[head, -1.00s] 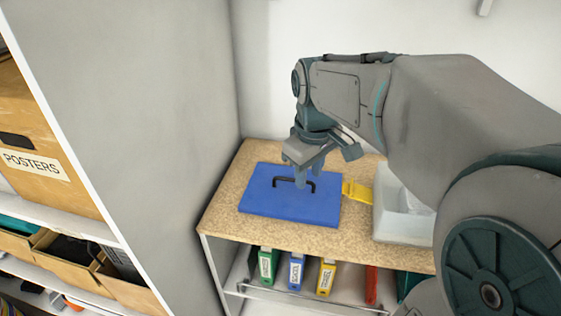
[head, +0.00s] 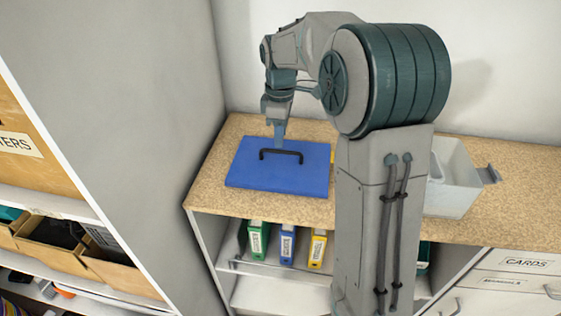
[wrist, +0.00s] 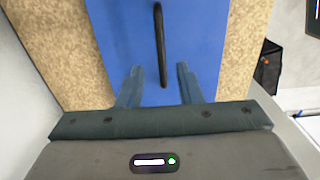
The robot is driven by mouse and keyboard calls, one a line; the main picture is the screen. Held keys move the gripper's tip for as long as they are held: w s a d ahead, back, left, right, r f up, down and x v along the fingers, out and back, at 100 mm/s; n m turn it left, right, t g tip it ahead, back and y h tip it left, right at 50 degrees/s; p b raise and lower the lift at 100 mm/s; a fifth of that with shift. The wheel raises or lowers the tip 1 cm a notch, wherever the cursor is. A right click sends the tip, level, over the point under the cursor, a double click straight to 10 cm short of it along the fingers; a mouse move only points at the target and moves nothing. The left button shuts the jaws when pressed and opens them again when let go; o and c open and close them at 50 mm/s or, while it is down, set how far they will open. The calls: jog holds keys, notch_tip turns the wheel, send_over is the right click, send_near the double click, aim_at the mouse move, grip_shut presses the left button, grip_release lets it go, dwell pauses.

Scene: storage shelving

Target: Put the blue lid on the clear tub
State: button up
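The blue lid (head: 250,180) lies flat on the speckled shelf top, with a black bar handle (head: 281,154) standing on it. The lid also shows in the wrist view (wrist: 115,30), where its handle (wrist: 161,40) runs lengthwise between my fingers. My gripper (head: 279,141) points down at the handle, and in the wrist view my gripper (wrist: 160,72) is open, with a gap on each side of the handle. Whether the fingertips reach down beside it is hard to tell. The clear tub (head: 462,193) stands to the right on the same top, partly hidden by my arm.
The speckled top (head: 520,215) is bare right of the tub. A grey side panel (head: 160,100) rises close on the left, and a white wall stands behind. Binders, including a green one (head: 258,240), stand on the shelf below. A cardboard box (head: 30,150) is at far left.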

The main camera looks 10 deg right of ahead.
aim_at(281, 152)
notch_tip(281, 152, down, 7)
jog(key=shift+s+d+r, duration=0.1)
jog(key=shift+r, duration=0.1)
dwell(0.3)
grip_shut()
